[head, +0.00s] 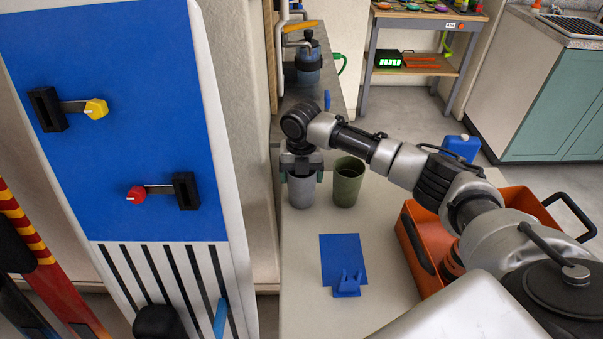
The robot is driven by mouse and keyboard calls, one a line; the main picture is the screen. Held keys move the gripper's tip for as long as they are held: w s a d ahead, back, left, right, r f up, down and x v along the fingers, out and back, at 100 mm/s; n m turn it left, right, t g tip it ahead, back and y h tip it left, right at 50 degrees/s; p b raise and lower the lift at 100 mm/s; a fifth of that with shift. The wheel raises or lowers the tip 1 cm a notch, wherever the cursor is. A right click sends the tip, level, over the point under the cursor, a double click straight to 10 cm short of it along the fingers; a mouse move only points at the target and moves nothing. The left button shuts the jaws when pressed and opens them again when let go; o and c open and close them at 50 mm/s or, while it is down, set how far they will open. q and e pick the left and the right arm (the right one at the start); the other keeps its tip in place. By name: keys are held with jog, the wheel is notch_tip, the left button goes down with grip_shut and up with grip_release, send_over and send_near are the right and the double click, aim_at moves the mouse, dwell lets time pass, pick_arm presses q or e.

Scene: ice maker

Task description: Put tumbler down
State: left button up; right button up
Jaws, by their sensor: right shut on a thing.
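A grey tumbler (301,192) stands upright at the left edge of the white table, in the middle of the head view. My right gripper (302,174) points down over it and is shut on it near the rim, its fingers at either side. The gripper hides the tumbler's mouth. Whether its base touches the table I cannot tell for sure. A dark green tumbler (347,183) stands upright on the table just to the right of the grey one. My left gripper is not in view.
A blue mat (342,255) with a small blue holder (347,286) lies nearer on the table (302,275). An orange crate (418,275) stands at the right, under my right arm. A tall blue-and-white panel (125,130) with levers rises close on the left.

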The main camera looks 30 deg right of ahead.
jog(key=o, duration=0.8)
jog(key=shift+f, duration=0.15)
notch_tip(320, 180, up, 12)
jog(key=shift+r, duration=0.2)
